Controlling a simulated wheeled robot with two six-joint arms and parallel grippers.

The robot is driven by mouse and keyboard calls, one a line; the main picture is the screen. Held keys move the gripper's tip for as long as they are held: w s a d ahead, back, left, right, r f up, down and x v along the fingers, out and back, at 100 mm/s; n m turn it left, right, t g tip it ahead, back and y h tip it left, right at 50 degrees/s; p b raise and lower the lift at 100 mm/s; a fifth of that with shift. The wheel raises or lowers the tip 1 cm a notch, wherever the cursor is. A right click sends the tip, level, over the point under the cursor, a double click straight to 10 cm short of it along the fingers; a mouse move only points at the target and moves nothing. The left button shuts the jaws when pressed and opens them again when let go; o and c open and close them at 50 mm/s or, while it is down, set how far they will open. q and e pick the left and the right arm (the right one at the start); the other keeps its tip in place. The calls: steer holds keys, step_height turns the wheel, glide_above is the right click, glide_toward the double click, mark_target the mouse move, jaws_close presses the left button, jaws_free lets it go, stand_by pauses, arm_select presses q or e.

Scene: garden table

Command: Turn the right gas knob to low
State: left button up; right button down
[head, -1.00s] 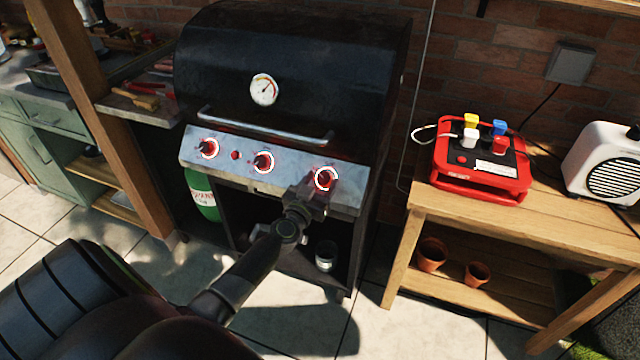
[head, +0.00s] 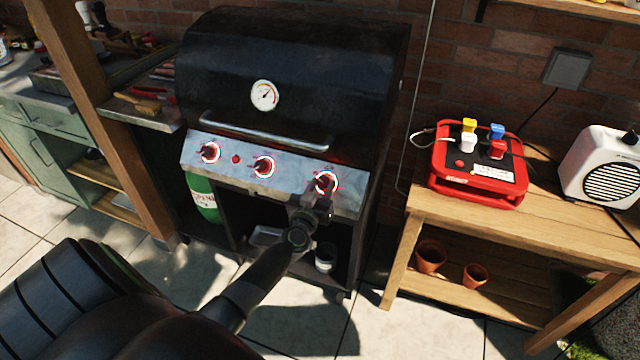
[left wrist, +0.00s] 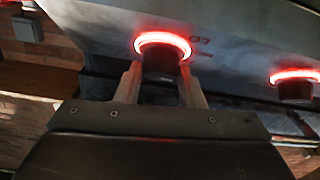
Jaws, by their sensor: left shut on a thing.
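The right gas knob (head: 325,183) is at the right end of the grill's front panel (head: 215,158), inside a glowing red ring. My left gripper (head: 323,189) is at this knob, its fingers partly covering it. In the left wrist view the right knob (left wrist: 160,66) is black under its lit ring, and the two fingers of my left gripper (left wrist: 160,82) stand on either side of it, shut on it. The knob's pointer is hidden, so its setting cannot be told. My right gripper is not in view.
The middle knob (head: 263,166) and left knob (head: 209,152) also have lit rings. The lid handle (head: 262,130) runs above the panel. A wooden table (head: 430,205) with a red box (head: 480,196) stands to the right. A green gas bottle (head: 203,197) is below left.

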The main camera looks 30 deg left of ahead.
arm_select(q)
steer(key=n+g+y+p, duration=0.1)
steer(key=n+p, duration=0.1)
steer(key=n+g+y+p, duration=0.1)
steer(key=n+y+p, duration=0.1)
steer(key=n, duration=0.1)
steer(key=d+n+g+y+p, duration=0.1)
steer(key=n+y+p, duration=0.1)
steer(key=shift+w+r+n, duration=0.15)
steer(key=shift+r+n, duration=0.2)
steer(key=shift+n, duration=0.05)
steer(key=n+g+p, duration=0.1)
steer(key=n+g+y+p, duration=0.1)
steer(key=n, duration=0.1)
steer(key=shift+w+d+y+p, duration=0.1)
steer(key=shift+y+p, duration=0.2)
steer(key=shift+p, duration=0.05)
steer(key=n+g+p, duration=0.1)
steer(key=n+g, duration=0.1)
steer(key=n, duration=0.1)
steer(key=shift+w+y, duration=0.15)
steer(key=shift+y, duration=0.25)
steer(key=shift+d+n+g+p, duration=0.1)
steer(key=shift+n+g+p, duration=0.3)
steer(key=shift+n+g, duration=0.9)
steer(key=shift+n, duration=0.4)
steer(key=o, duration=1)
steer(key=shift+w, duration=0.1)
